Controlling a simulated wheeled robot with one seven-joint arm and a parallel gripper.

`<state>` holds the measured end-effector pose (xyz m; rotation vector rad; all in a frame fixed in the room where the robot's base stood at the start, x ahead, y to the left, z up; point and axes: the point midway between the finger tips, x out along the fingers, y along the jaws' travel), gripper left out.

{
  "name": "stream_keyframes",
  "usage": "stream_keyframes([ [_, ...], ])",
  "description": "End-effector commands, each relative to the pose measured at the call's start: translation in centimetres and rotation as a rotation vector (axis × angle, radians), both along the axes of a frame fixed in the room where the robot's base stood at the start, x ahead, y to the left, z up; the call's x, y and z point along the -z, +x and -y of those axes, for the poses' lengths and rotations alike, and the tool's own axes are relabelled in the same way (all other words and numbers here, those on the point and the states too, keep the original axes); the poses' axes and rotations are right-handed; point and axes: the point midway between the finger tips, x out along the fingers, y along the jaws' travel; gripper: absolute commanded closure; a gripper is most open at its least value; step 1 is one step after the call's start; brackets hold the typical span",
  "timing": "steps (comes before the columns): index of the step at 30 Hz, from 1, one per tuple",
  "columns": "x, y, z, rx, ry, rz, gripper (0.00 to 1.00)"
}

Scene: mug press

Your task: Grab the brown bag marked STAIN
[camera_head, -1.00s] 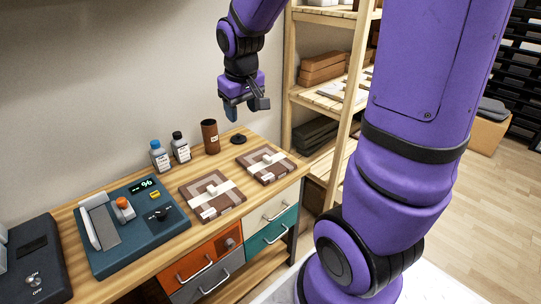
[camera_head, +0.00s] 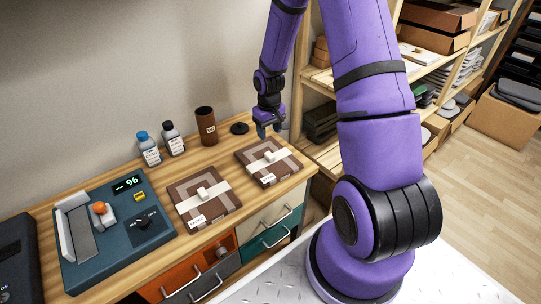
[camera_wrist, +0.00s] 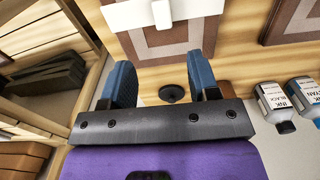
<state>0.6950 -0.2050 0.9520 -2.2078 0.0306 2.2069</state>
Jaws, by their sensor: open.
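I see no thing whose label I can read as STAIN. The brown candidates are a brown cylinder (camera_head: 206,127) with a small pale label, upright at the back of the bench, and two flat brown squares with white bands and small tags. The right square (camera_head: 268,161) also shows at the top of the wrist view (camera_wrist: 140,42); the left square is (camera_head: 190,207). My gripper (camera_head: 266,134) is open and empty, above the bench beyond the right square. In the wrist view its blue fingers (camera_wrist: 162,80) are apart, with a black disc seen between them.
A black disc (camera_head: 240,128) lies near the cylinder. Two ink bottles, cyan (camera_head: 149,149) and black (camera_head: 173,139), stand left of it. A blue-grey device (camera_head: 116,229) sits at the left. Wooden shelves (camera_head: 322,80) stand close on the right.

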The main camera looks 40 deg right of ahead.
Motion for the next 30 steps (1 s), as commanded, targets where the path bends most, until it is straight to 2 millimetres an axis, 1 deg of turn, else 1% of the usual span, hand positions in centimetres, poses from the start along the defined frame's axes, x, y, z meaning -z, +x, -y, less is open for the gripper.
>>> stream_keyframes([
  [9, 4.2, 0.0, -0.1, -0.001, 0.001, -0.002, 0.45],
  [12, 5.1, 0.0, -0.1, 0.000, 0.001, -0.003, 0.45],
  [17, 5.8, 0.0, -0.1, 0.000, 0.000, -0.001, 0.45],
  [20, 6.8, 0.1, -0.3, -0.001, 0.001, -0.004, 0.45],
  [25, 9.1, 0.3, -0.6, 0.000, 0.000, -0.003, 0.45],
  [30, 10.5, 0.3, -0.5, 0.001, 0.000, -0.002, 0.45],
])
